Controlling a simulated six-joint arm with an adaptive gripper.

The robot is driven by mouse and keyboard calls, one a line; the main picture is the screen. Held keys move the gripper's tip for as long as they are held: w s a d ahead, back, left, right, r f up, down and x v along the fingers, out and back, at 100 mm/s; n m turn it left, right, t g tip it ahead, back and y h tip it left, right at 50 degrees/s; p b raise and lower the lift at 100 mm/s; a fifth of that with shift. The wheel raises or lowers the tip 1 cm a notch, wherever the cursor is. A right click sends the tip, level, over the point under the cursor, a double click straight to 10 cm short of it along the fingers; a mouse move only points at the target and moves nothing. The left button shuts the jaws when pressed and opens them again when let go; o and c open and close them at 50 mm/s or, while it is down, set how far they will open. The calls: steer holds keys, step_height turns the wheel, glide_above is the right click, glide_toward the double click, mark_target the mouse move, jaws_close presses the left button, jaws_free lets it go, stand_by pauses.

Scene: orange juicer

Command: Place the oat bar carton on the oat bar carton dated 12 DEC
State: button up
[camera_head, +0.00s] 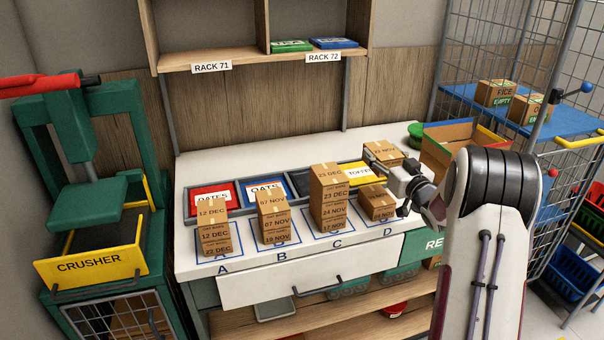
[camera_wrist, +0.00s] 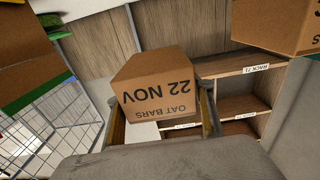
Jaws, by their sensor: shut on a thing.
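My gripper (camera_head: 388,176) is shut on an oat bar carton marked 22 NOV (camera_head: 383,151), held above the counter behind slot D. In the wrist view the held carton (camera_wrist: 155,90) reads OAT BARS 22 NOV upside down, between the two fingers (camera_wrist: 160,118). A carton marked 12 DEC (camera_head: 212,212) tops the stack at slot A. Below it is another 12 DEC carton (camera_head: 215,235), and a carton that seems to read 22 DEC (camera_head: 217,250) is at the bottom. The held carton is well to the right of this stack.
Stacks stand at slots B (camera_head: 275,228) and C (camera_head: 331,206); C is tallest. Red, blue and yellow trays lie behind the stacks. An open carton (camera_head: 465,137) and wire cage (camera_head: 490,60) are at right.

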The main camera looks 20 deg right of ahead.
steer(key=w+a+r, duration=0.3)
steer(key=a, duration=0.9)
steer(key=w+a+r, duration=0.3)
steer(key=a, duration=0.9)
steer(key=s+a, duration=0.3)
steer(key=a, duration=0.9)
steer(key=s+a, duration=0.3)
steer(key=a, duration=0.9)
steer(key=shift+f, duration=3.2)
steer(key=shift+f, duration=0.1)
